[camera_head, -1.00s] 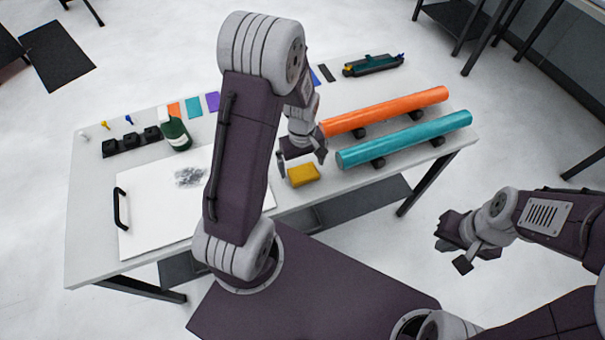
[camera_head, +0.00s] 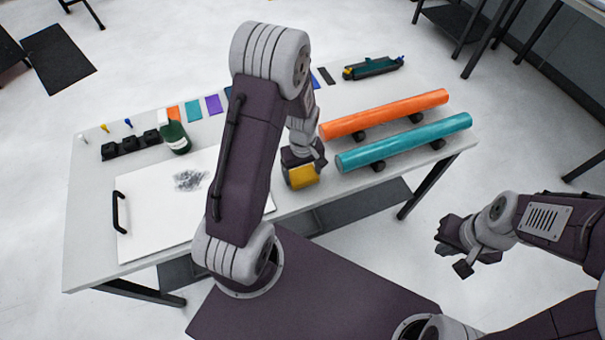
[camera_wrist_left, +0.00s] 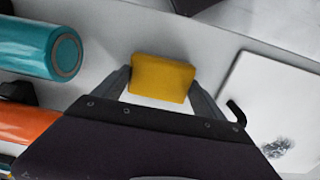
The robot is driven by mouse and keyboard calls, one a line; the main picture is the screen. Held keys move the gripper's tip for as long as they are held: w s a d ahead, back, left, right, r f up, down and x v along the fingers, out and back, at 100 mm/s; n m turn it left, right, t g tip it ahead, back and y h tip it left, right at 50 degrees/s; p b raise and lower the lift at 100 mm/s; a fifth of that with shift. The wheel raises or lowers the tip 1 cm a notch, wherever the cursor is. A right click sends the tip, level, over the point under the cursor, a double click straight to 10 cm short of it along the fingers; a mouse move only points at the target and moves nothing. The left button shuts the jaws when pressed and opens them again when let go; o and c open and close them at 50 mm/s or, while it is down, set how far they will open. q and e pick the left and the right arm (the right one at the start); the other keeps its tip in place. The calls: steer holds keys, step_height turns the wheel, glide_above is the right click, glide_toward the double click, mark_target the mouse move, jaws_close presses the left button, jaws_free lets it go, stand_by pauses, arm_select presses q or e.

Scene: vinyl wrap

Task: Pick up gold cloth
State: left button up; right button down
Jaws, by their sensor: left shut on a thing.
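The gold cloth (camera_head: 303,176) is a small folded yellow block near the table's front edge, left of the teal roll. My left gripper (camera_head: 304,167) is shut on it from above. In the left wrist view the gold cloth (camera_wrist_left: 162,77) sits between the two fingers of my left gripper (camera_wrist_left: 160,85). I cannot tell whether the cloth is clear of the table. My right gripper (camera_head: 461,250) hangs empty off the table's front right side, its fingers apart.
A teal roll (camera_head: 405,141) and an orange roll (camera_head: 385,114) lie on black supports to the right. A white board (camera_head: 150,220) with a dark smudge and black handle lies left. A green bottle (camera_head: 176,137) and black holder (camera_head: 130,143) stand behind it.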

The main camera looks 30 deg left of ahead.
mark_target(304, 176)
arm_select(q)
steer(key=r, duration=0.4)
steer(key=shift+s+d+r, duration=0.1)
steer(key=shift+s+d, duration=0.1)
steer(key=shift+d, duration=0.1)
steer(key=s+d+r+p, duration=0.1)
steer(key=s+d+r, duration=0.5)
steer(key=s+d, duration=0.1)
steer(key=shift+s+d+r, duration=0.15)
steer(key=shift+d, duration=0.5)
